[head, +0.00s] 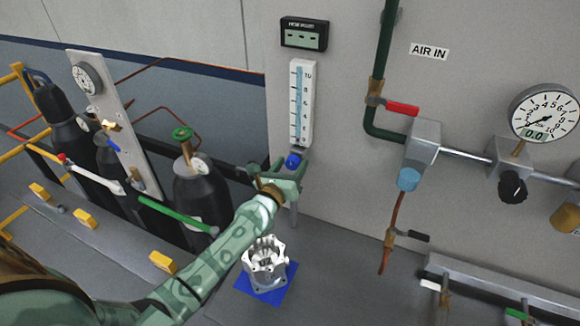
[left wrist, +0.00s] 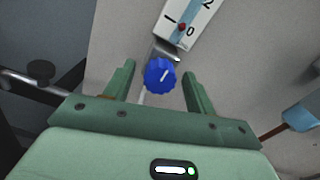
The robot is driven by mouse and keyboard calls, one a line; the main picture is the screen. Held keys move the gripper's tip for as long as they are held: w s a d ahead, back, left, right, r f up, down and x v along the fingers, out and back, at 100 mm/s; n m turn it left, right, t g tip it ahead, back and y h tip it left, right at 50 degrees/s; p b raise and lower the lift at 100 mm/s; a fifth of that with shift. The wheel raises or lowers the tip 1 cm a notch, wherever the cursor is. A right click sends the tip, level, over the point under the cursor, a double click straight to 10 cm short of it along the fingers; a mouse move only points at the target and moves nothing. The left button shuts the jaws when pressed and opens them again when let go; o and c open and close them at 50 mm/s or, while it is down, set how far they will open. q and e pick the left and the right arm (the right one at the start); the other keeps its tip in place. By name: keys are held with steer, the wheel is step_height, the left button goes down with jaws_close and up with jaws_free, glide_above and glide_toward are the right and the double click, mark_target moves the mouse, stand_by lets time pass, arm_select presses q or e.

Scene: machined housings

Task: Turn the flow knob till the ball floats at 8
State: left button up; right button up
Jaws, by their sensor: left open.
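The flow meter (head: 302,100) is a white upright scale on the grey wall, numbered up to 10, with a pale blue tube. In the left wrist view its lower end (left wrist: 190,18) shows the 2 and 0 marks. A small red ball (left wrist: 182,27) sits at the bottom of the tube, beside the 0. The blue flow knob (head: 292,161) is just below the scale; it shows a white pointer line in the left wrist view (left wrist: 160,76). My left gripper (head: 287,174) is open, its fingers on either side of the knob, with gaps visible.
A dark digital display (head: 304,34) is above the meter. A green pipe with a red-handled valve (head: 402,108) and a round gauge (head: 544,112) are to the right. A metal housing (head: 265,262) stands on a blue mat (head: 262,294) below my arm. Gas cylinders (head: 200,195) stand left.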

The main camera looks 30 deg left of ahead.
arm_select(q)
steer(key=c, duration=1)
steer(key=shift+o, duration=0.2)
